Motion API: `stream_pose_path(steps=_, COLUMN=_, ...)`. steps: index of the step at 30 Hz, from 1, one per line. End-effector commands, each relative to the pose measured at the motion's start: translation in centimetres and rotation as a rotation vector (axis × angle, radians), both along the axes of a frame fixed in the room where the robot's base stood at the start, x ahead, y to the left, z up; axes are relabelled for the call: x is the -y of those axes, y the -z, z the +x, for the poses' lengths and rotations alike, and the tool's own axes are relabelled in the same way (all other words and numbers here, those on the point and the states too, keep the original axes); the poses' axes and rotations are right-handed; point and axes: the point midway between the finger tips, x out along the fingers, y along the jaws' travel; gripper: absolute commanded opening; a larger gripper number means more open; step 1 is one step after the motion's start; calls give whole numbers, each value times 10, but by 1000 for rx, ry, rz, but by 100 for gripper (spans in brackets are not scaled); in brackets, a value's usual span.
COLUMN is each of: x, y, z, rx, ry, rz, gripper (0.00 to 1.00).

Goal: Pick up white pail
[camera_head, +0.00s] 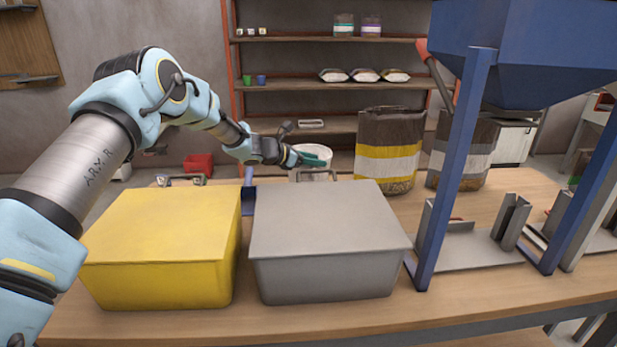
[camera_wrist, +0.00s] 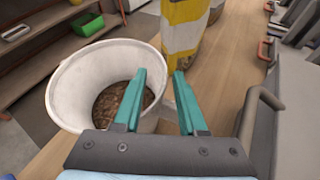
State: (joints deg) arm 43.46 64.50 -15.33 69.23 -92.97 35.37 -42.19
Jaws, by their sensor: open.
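The white pail (camera_head: 318,153) stands at the back of the workbench, behind the grey lidded bin, partly hidden by my gripper. In the wrist view the white pail (camera_wrist: 72,95) is open at the top, with brown pellets (camera_wrist: 108,105) at its bottom. My gripper (camera_head: 322,161) has teal fingers and is at the pail's near side. In the wrist view its fingers (camera_wrist: 160,82) are open and apart, with the left finger overlapping the pail's right rim and the right finger outside it. Nothing is held. Whether a finger touches the pail I cannot tell.
A yellow bin (camera_head: 165,240) and a grey bin (camera_head: 325,240) stand in front. A striped pellet bag (camera_head: 388,150) stands right of the pail. A blue hopper frame (camera_head: 455,170) is at the right. Shelves (camera_head: 285,86) line the back wall. A metal handle (camera_wrist: 262,105) is close to my gripper.

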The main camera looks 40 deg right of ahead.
Motion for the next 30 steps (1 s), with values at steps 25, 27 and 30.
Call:
stream_pose_path(steps=25, x=7, y=4, z=-1, rx=0, ry=0, rz=1, gripper=0)
stream_pose_path(steps=27, x=7, y=4, z=-1, rx=0, ry=0, rz=1, gripper=0)
stream_pose_path(steps=30, x=7, y=4, z=-1, rx=0, ry=0, rz=1, gripper=0)
